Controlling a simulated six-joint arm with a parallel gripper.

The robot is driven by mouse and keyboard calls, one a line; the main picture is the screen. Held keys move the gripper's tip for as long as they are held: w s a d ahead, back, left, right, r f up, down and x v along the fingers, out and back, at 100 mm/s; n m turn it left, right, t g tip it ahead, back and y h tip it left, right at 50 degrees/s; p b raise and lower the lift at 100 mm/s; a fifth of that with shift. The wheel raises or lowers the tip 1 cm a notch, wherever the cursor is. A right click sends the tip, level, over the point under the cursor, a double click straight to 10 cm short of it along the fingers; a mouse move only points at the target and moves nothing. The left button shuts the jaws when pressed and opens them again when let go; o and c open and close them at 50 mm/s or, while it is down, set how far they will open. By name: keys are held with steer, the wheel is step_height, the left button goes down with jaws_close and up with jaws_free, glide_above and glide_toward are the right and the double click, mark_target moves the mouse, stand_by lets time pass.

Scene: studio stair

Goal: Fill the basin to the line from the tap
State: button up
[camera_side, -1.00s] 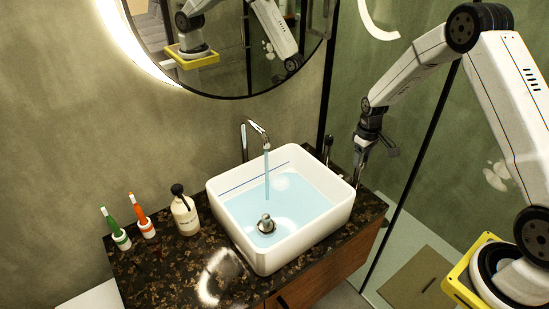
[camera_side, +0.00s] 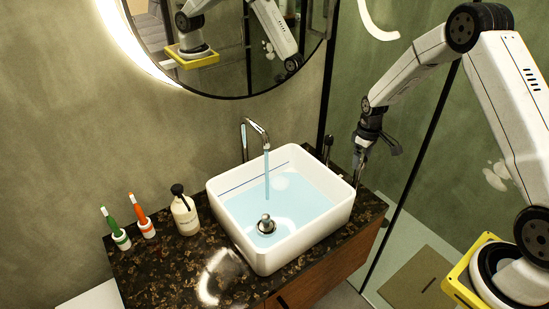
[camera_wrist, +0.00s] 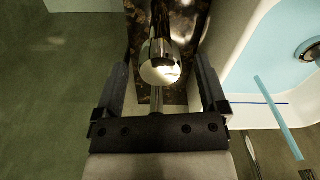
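The white basin (camera_side: 338,212) stands on the counter with pale blue water (camera_side: 300,195) in it. A dark line (camera_side: 240,184) runs along its inner back wall, and the water surface lies below it. The chrome tap (camera_side: 257,131) is running, and its stream (camera_side: 267,175) falls into the basin. The stream also shows in the wrist view (camera_wrist: 278,118). My gripper (camera_wrist: 160,70) is open, with one finger on each side of a round-ended chrome lever (camera_wrist: 160,48), with gaps on both sides. In the side view my gripper (camera_side: 359,172) is right of the basin.
A round mirror (camera_side: 240,60) hangs above. A glass panel with a black frame (camera_side: 412,165) stands at the right.

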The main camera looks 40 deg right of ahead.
steer(key=shift+r, duration=3.9)
stand_by(4.1)
